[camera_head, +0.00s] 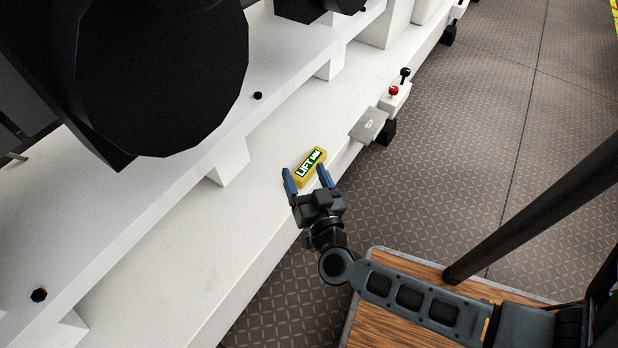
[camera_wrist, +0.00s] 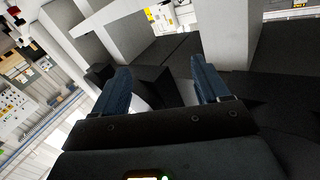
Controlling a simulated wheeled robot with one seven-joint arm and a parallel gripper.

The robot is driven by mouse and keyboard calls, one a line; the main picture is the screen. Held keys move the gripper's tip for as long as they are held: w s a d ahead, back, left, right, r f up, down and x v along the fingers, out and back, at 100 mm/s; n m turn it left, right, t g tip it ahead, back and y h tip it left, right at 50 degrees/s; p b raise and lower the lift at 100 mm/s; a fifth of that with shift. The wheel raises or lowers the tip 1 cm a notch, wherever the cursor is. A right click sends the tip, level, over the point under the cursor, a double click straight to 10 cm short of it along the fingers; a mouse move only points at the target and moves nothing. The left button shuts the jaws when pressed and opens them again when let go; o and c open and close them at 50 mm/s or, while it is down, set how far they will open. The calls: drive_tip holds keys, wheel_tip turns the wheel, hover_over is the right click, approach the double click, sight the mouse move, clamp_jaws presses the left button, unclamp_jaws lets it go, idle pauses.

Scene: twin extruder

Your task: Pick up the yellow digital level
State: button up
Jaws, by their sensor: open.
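The yellow digital level (camera_head: 312,162) lies on the white ledge of the machine. It is a small yellow block with a dark display and light lettering on its top. My gripper (camera_head: 305,172) is open, its two blue fingers spread, with the level's near end appearing between the fingertips in the head view. I cannot tell the height of the fingers above the ledge. In the wrist view my gripper (camera_wrist: 162,78) also shows apart, with nothing held between the fingers. I cannot make out the level there.
The white ledge (camera_head: 225,240) runs diagonally beneath the large dark machine part (camera_head: 165,80). A grey plate (camera_head: 368,125) and a small box with a red knob (camera_head: 393,91) sit farther along the ledge edge. Patterned floor (camera_head: 470,150) lies to the right.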

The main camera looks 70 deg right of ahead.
sight(308, 163)
drive_tip(key=w+d+f+m+g+b, duration=0.2)
drive_tip(key=d+f+g+b, duration=0.1)
drive_tip(key=f, duration=0.4)
drive_tip(key=w+d+f+m+g+b, duration=0.2)
drive_tip(key=w+d+f+g+b, duration=0.1)
drive_tip(key=d+f, duration=0.3)
drive_tip(key=w+d+f+m+g+y+b, duration=0.1)
drive_tip(key=w+d+f+g+b, duration=0.2)
drive_tip(key=f, duration=0.6)
drive_tip(key=shift+w+d+m+g, duration=0.15)
drive_tip(key=shift+d+m+g, duration=0.25)
drive_tip(key=shift+d+g, duration=0.65)
drive_tip(key=shift+d+f+g+b, duration=0.35)
drive_tip(key=shift+d+f+b, duration=0.25)
drive_tip(key=shift+d, duration=0.25)
drive_tip(key=b+x, duration=0.1)
drive_tip(key=x, duration=0.1)
drive_tip(key=b+x, duration=0.1)
drive_tip(key=x, duration=0.1)
drive_tip(key=shift+s+d+b, duration=0.1)
drive_tip(key=shift+s+b, duration=0.15)
drive_tip(key=shift+b, duration=0.1)
drive_tip(key=shift+d, duration=0.55)
drive_tip(key=c, duration=1.1)
